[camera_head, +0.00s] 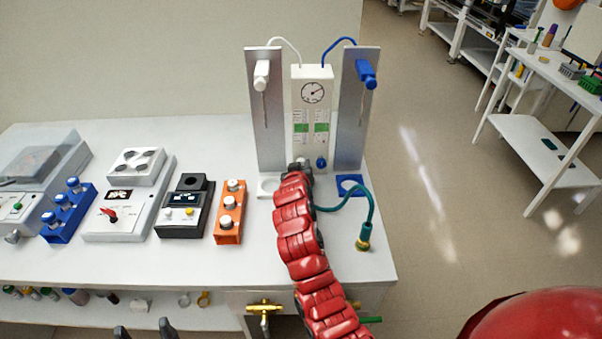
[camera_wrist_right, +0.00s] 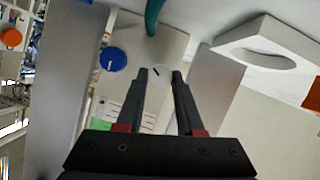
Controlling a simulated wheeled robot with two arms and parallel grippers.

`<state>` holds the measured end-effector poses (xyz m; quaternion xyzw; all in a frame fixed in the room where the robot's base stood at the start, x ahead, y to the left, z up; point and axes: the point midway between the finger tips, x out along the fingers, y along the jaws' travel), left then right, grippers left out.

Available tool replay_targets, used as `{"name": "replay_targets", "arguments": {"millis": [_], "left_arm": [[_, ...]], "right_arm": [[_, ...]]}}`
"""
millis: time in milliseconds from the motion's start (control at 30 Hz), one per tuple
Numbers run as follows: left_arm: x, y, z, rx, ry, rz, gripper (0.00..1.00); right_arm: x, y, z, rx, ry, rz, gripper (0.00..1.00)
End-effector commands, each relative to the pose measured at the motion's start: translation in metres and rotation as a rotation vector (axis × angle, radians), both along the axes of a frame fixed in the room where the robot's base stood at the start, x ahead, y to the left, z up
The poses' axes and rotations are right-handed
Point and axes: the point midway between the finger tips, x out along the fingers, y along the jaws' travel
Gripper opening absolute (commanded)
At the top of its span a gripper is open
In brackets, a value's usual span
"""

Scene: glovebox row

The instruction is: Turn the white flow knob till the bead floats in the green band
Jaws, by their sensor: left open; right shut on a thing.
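The white flow panel (camera_head: 312,75) stands upright at the back right of the bench, with a round gauge (camera_head: 312,92) and two scales with green bands (camera_head: 301,128). My right gripper (camera_head: 300,164) hides the white knob in the head view. In the right wrist view the white flow knob (camera_wrist_right: 159,72), with a dark mark on its face, sits between the fingertips of my right gripper (camera_wrist_right: 159,74), which is shut on it. The blue knob (camera_head: 321,162) is just beside it, also in the wrist view (camera_wrist_right: 112,60). I cannot make out the bead. My left gripper (camera_head: 145,333) is open and empty at the bottom edge.
Metal plates with a white nozzle (camera_head: 262,70) and a blue nozzle (camera_head: 366,72) flank the panel. A teal hose (camera_head: 368,205) curves right of my right arm. An orange block (camera_head: 229,212) and other instruments fill the bench's left.

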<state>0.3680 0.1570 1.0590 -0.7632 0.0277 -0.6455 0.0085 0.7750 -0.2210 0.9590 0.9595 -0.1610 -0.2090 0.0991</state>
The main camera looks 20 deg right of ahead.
Motion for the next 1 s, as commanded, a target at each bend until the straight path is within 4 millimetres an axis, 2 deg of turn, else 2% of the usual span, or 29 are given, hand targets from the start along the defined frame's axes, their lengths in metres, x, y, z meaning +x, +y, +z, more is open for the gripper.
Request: {"name": "replay_targets", "arguments": {"millis": [200,700,733,867,1000], "left_arm": [[0.0000,0.0000,-0.0096,0.000,0.000,0.000,0.66],[0.0000,0.0000,-0.0105,0.000,0.000,0.000,0.66],[0.0000,0.0000,-0.0105,0.000,0.000,0.000,0.66],[0.0000,0.0000,-0.0105,0.000,0.000,0.000,0.66],[0.0000,0.0000,-0.0105,0.000,0.000,0.000,0.66]], "right_arm": [[0.0005,0.0017,-0.0007,-0.062,0.016,0.002,0.00],[0.0002,0.0012,-0.0001,-0.078,0.023,0.001,0.00],[0.0002,0.0012,-0.0001,-0.078,0.023,0.001,0.41],[0.0002,0.0010,-0.0001,-0.078,0.023,0.001,0.65],[0.0002,0.0009,-0.0002,-0.078,0.023,0.001,0.66]]}}
